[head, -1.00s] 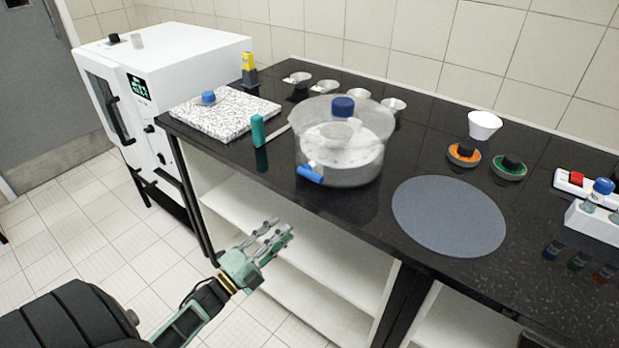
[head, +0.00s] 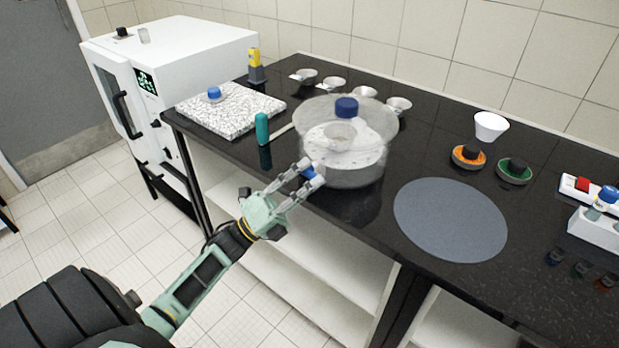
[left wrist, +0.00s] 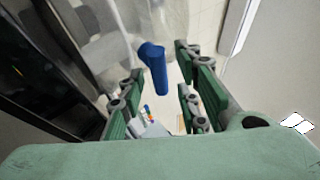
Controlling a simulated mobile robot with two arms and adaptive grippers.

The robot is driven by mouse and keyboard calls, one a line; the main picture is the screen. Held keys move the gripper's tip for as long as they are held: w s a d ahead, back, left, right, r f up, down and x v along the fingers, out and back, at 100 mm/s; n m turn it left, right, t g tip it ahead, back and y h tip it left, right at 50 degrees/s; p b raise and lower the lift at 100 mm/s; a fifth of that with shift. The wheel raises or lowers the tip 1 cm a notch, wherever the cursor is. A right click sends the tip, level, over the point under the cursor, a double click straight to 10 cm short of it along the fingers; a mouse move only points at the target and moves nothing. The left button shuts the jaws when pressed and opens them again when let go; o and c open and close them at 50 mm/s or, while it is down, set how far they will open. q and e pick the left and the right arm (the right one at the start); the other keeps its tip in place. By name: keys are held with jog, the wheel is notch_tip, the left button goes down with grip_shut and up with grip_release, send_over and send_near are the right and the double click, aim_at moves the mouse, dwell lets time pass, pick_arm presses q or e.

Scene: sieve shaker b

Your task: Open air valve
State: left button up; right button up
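The air valve is a blue handle (head: 308,172) low on the front left side of a clear round vessel (head: 340,180). The vessel has a dark blue knob (head: 346,106) on top and stands on the black bench. My left gripper (head: 311,174) is open with its fingers reaching the valve. In the left wrist view the blue valve (left wrist: 154,68) shows between the green finger pads, with gaps on both sides. I see no grip on it. My right gripper is not in view.
A teal-handled tool (head: 262,128) and a speckled slab (head: 232,115) lie left of the vessel. A grey round mat (head: 450,220) lies to the right. Several small metal dishes (head: 364,93) stand behind.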

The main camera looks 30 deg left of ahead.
pick_arm(q)
jog(key=shift+c, duration=0.4)
grip_shut()
